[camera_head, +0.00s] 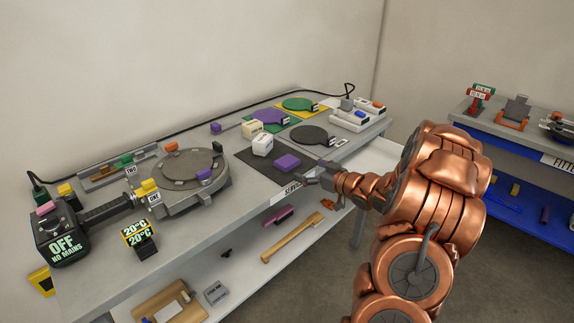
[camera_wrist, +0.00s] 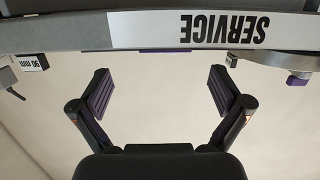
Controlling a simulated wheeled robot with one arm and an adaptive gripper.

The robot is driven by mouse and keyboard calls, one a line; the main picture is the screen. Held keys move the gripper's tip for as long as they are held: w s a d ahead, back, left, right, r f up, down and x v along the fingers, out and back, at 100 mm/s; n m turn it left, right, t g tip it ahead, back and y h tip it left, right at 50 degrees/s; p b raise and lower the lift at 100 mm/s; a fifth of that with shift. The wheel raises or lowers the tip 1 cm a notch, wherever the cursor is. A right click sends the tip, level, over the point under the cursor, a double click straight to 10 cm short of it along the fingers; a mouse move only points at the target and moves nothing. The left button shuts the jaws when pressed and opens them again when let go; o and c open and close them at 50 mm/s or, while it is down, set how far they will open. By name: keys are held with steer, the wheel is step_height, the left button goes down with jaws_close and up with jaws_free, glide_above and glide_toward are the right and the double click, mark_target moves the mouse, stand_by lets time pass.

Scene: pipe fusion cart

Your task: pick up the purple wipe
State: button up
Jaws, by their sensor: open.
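A purple block, which looks like the purple wipe (camera_head: 287,162), lies on a dark mat (camera_head: 252,178) near the cart's front edge. A thin purple strip (camera_wrist: 165,51), likely its top, shows past the cart edge in the wrist view, between my fingers. My gripper (camera_head: 312,178) is at the front edge of the cart, just right of and nearer than the purple block. In the wrist view my gripper (camera_wrist: 160,85) is open, with nothing between its fingers. Most of the wipe is hidden there by the cart edge.
The SERVICE label (camera_wrist: 225,29) is on the cart edge, upside down in the wrist view. Another purple block (camera_head: 215,127) sits further back. A lower shelf holds a brush (camera_head: 290,237).

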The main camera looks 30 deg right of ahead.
mark_target(288, 162)
steer(key=shift+s, duration=0.15)
steer(key=shift+w+a+t, duration=0.1)
steer(key=shift+w+t, duration=0.15)
steer(key=shift+t, duration=0.05)
steer(key=shift+x, duration=0.95)
steer(key=shift+a+r+p+x, duration=0.15)
steer(key=shift+p+x, duration=0.15)
steer(key=shift+x, duration=0.4)
steer(key=shift+a+r+p+x, duration=0.1)
steer(key=shift+p+x, duration=0.25)
steer(key=shift+x, duration=0.4)
steer(key=shift+a+r+p+x, duration=0.15)
steer(key=shift+p+x, duration=0.15)
steer(key=shift+x, duration=0.4)
steer(key=shift+w+f, duration=0.15)
steer(key=shift+w, duration=0.25)
steer(key=shift+a, duration=0.1)
steer(key=c, duration=0.8)
